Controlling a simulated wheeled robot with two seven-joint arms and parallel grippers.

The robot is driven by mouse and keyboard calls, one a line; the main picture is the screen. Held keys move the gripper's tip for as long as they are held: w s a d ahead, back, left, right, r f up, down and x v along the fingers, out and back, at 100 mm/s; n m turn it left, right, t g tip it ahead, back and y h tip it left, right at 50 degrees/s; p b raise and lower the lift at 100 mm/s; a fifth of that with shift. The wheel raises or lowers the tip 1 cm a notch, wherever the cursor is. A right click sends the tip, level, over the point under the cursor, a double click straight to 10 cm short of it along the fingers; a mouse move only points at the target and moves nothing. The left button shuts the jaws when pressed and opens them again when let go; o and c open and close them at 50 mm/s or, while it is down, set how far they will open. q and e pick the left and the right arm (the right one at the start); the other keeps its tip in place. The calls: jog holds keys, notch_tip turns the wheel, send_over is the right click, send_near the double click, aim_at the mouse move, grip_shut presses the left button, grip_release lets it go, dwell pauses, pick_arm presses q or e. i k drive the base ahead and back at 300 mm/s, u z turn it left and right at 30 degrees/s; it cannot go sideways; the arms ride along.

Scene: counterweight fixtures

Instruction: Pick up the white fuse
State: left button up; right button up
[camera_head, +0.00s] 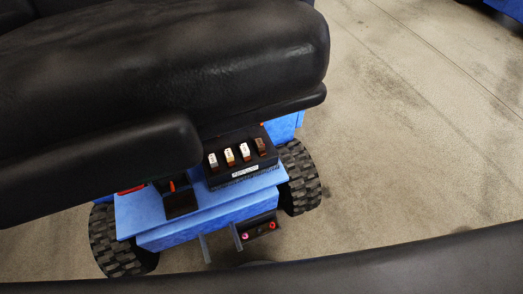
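Several small fuses stand in a row in a black fuse box (218,183) on a blue wheeled base. The third from the left is a white fuse (244,151). The leftmost fuse (213,159) also looks pale or whitish, and the one between them (229,156) looks tan or orange. The rightmost fuse (260,146) is brown. They are small in the picture, so exact colours are hard to tell.
Large black padded shapes (200,75) fill the upper left, close behind the fuse box. The blue base (205,222) has dark treaded wheels (301,180). A small black panel with red and pink parts (259,229) is below. Concrete floor (420,150) is open at right.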

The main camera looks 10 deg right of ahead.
aim_at(244, 148)
jog(key=k, duration=1)
jog(key=z, duration=1.6)
jog(key=i, duration=2.65)
jog(key=u, duration=4.55)
